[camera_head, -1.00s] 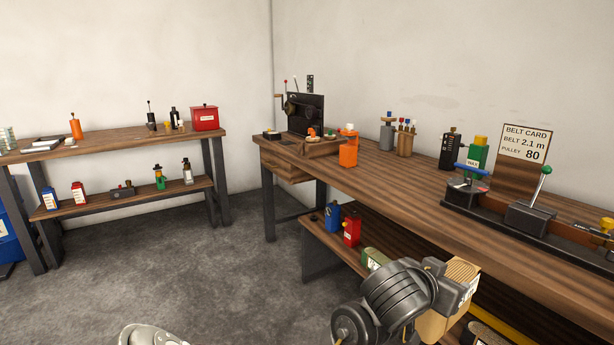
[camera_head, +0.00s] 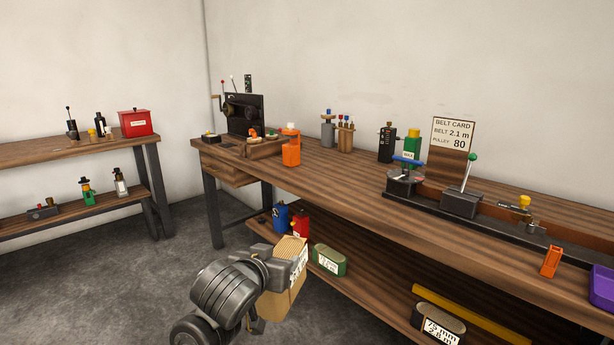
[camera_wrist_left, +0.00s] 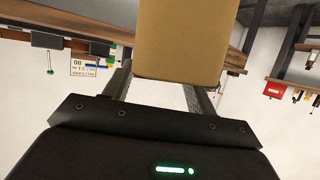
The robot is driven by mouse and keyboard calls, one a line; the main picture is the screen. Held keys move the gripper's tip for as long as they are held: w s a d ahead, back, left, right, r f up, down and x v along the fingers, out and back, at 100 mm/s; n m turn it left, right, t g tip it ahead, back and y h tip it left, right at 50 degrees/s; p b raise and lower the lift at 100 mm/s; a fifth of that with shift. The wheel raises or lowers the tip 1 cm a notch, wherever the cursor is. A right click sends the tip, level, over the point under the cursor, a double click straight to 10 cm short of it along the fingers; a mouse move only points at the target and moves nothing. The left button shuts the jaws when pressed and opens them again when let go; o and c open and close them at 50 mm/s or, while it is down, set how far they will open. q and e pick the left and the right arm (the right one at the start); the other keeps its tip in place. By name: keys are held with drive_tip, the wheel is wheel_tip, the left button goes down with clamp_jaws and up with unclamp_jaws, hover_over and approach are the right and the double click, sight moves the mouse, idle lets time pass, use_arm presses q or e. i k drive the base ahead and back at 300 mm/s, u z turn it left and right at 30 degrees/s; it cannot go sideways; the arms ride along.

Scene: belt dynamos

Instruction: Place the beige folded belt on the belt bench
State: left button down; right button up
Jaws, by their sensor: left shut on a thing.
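My left gripper (camera_head: 292,264) is shut on the beige folded belt (camera_head: 282,296), a light tan block with a white label. The label is partly hidden. In the left wrist view the belt (camera_wrist_left: 190,40) fills the space between the two fingers. The gripper holds it in front of the belt bench (camera_head: 350,184), below the height of its top and apart from it. The bench is a long wooden worktop with dark legs and a lower shelf. My right gripper is out of view.
The lower shelf holds a green belt (camera_head: 329,260), a dark labelled belt (camera_head: 440,324) and a yellow bar (camera_head: 470,313). On the bench top stand an orange bottle (camera_head: 291,151), the belt card (camera_head: 454,135) and a lever fixture (camera_head: 462,202). The front-middle top is mostly clear.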

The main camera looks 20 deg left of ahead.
sight(313, 174)
drive_tip(key=i, duration=1)
